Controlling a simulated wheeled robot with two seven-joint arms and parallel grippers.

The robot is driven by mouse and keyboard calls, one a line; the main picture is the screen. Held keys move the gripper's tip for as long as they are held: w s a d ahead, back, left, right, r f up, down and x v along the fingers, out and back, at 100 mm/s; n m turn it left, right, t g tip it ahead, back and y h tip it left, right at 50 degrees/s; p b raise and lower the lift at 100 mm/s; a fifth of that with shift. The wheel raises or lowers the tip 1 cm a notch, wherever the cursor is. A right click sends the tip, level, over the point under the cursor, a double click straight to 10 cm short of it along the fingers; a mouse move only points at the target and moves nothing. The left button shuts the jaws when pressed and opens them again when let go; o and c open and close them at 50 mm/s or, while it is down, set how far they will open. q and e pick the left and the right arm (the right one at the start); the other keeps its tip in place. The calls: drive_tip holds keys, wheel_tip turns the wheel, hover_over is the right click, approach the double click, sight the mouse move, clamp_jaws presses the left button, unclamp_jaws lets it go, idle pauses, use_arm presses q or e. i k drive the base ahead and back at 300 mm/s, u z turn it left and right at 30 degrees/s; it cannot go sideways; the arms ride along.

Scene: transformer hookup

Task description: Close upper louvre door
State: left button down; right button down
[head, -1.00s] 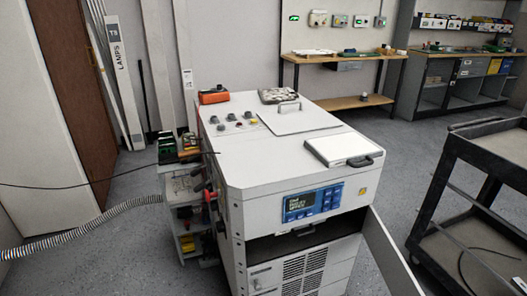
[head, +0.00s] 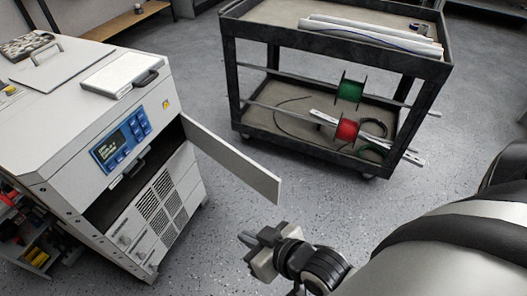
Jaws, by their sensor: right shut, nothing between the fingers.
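The white cabinet (head: 60,130) stands at the left of the head view, with a blue display panel (head: 124,138) on its front. Its upper door (head: 232,160) is a plain white panel, swung open and sticking out to the right from the cabinet's right front edge. Behind it a dark opening (head: 107,205) shows below the display. A lower louvred panel (head: 158,208) lies flush in the front. My right gripper (head: 246,239) is shut and empty, below and apart from the free end of the open door. My left gripper is not in view.
A dark two-shelf cart (head: 232,60) stands at the upper right, holding white trunking (head: 370,36), a green spool (head: 350,90) and a red spool (head: 346,131). Grey floor is clear between cabinet and cart. A shelf with tools (head: 35,250) is at the cabinet's left.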

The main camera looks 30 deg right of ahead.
sight(266, 183)
drive_tip(key=z, duration=2.25)
drive_tip(key=i, duration=1.9)
drive_tip(key=u, duration=3.4)
drive_tip(key=k, duration=0.9)
drive_tip(key=u, duration=0.5)
drive_tip(key=i, duration=0.45)
